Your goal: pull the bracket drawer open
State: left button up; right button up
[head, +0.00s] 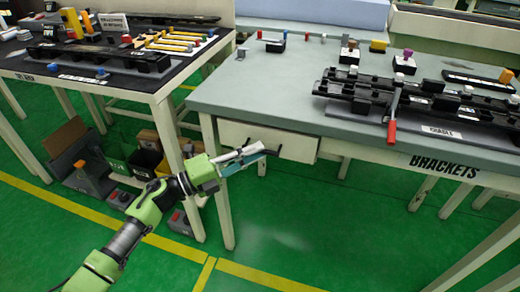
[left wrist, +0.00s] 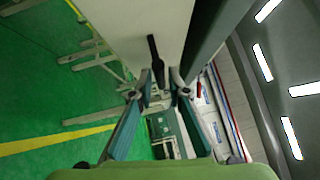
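The bracket drawer (head: 240,133) has a plain white front under the near edge of the grey table marked BRACKETS, and it looks shut. Its dark bar handle (head: 265,148) runs across the front; in the left wrist view the handle (left wrist: 155,54) reaches down between my fingertips. My left gripper (head: 256,153) is at the drawer front, covering part of the handle. In the left wrist view the left gripper (left wrist: 161,84) has its two fingers apart on either side of the handle, with gaps visible. My right gripper is not in view.
The grey table (head: 250,92) carries black trim strips, clips and a red-handled tool (head: 394,112). A second table (head: 140,84) stands at left, with boxes and bins (head: 80,160) beneath it. The green floor in front of the drawer is clear.

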pick_arm(q)
jog(key=shift+x, duration=1.1)
grip_shut()
jog(key=shift+a, duration=0.1)
